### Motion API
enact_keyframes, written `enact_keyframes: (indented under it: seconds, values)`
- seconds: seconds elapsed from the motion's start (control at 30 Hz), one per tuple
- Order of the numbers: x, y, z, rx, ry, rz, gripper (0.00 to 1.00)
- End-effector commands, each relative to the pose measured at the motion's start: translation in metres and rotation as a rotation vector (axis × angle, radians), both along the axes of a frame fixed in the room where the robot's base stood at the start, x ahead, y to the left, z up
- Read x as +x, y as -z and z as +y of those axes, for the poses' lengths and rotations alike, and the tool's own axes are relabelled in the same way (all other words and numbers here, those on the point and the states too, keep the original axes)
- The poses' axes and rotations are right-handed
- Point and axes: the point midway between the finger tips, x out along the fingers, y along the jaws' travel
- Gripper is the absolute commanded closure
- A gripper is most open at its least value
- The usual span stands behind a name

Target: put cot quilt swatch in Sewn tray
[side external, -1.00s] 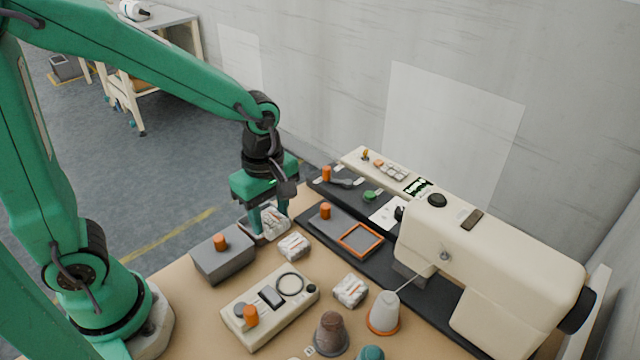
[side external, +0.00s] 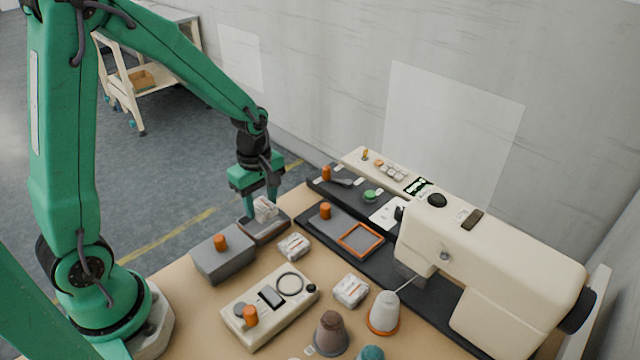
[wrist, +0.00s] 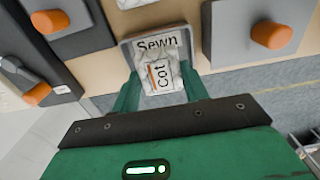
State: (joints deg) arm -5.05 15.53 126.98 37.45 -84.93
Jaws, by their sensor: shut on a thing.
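The cot quilt swatch (side external: 265,211) is a small pale packet. In the wrist view the swatch (wrist: 162,78) shows the word "Cot". My gripper (side external: 262,204) is shut on it, with one green finger on each side in the wrist view (wrist: 161,70). The Sewn tray (side external: 268,235) is grey and shallow, at the table's far edge. The swatch appears over this tray, and I see no other swatch in it. In the wrist view the Sewn tray (wrist: 128,47) shows its label just beyond the swatch. I cannot tell whether the swatch touches the tray.
A grey box with an orange knob (side external: 222,256) stands left of the tray. Another pale packet (side external: 294,246) lies close to its right, and a third (side external: 350,290) lies farther right. A control box (side external: 270,308), thread cones and a sewing machine (side external: 490,260) fill the rest.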

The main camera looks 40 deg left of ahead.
Motion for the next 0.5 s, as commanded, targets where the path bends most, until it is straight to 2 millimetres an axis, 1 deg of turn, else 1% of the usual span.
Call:
enact_keyframes:
  seconds: [0.17, 0.27, 0.5]
  values:
    - [0.000, 0.001, 0.001, 0.000, 0.001, 0.000, 0.81]
    - [0.000, 0.005, 0.001, 0.000, 0.000, 0.003, 0.81]
    - [0.000, 0.028, 0.000, 0.000, 0.000, 0.004, 0.81]
